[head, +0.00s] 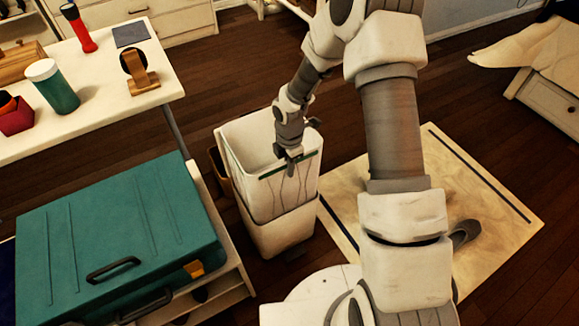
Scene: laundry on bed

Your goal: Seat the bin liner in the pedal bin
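The white pedal bin (283,238) stands on the dark wood floor. A pale liner (293,190) shows over its upper part, with vertical creases and a lower edge draped around the bin's outside. A dark green band (262,176) runs along the near side close to the rim. The opening faces up and its inside looks pale and empty. My gripper (291,170) points down at the near rim, overlapping the green band. The fingers are small and dark here, so I cannot tell whether they are open, shut or holding the liner.
A teal suitcase (120,235) lies on a low white stand left of the bin. A white table (100,105) with a teal cup (54,86) stands behind it. A brown container (219,170) is beside the bin. A pale mat (490,235) lies at right.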

